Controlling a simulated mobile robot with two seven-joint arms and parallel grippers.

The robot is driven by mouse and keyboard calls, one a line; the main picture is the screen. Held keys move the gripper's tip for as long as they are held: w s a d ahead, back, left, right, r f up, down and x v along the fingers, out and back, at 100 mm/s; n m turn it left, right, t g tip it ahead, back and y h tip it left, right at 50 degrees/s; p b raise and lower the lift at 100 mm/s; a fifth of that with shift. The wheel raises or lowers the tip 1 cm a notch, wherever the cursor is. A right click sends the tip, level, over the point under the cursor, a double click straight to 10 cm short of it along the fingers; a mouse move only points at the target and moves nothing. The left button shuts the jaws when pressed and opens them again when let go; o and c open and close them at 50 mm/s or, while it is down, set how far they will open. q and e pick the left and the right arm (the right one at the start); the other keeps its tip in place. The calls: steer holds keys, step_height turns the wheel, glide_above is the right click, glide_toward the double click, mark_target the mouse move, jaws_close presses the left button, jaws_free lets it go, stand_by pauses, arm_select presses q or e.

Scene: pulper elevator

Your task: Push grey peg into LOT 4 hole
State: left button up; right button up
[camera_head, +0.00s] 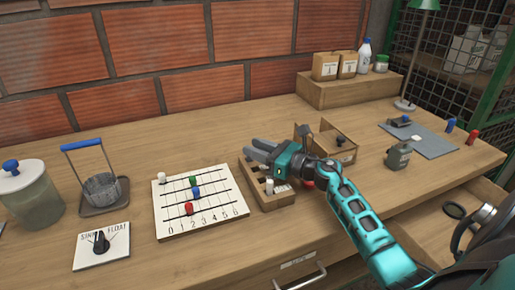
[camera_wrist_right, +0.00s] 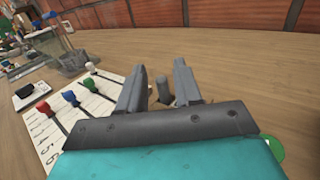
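My right gripper (camera_head: 262,149) reaches in from the right above the wooden peg rack (camera_head: 283,199), its fingers pointing left. In the right wrist view, its two fingers (camera_wrist_right: 161,78) stand apart. A short grey peg (camera_wrist_right: 163,88) shows in the gap between them, with space visible beside it. I cannot tell whether it is touched. A white peg (camera_head: 269,186) stands in the rack. The gripper covers part of the rack. No LOT 4 label is readable, so I cannot tell which hole it marks. My left gripper is not in view.
A white numbered board (camera_head: 228,218) with white, green, blue and red pegs lies left of the rack. An open wooden box (camera_head: 340,145) stands behind my right forearm. A drawer (camera_head: 455,225) is open at right. Bare tabletop lies behind the board.

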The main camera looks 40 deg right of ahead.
steer(key=shift+o, duration=0.8)
steer(key=shift+s+a+f, duration=0.1)
steer(key=shift+f, duration=0.4)
steer(key=shift+s+f, duration=0.1)
steer(key=shift+s, duration=0.05)
steer(key=v, duration=0.7)
steer(key=b+v, duration=0.1)
steer(key=v, duration=0.3)
steer(key=shift+s+d+r, duration=0.15)
steer(key=shift+d+r, duration=0.05)
steer(key=shift+r, duration=0.2)
steer(key=shift+s+d+r, duration=0.15)
steer(key=shift+s+d, duration=0.1)
steer(key=shift+s, duration=0.25)
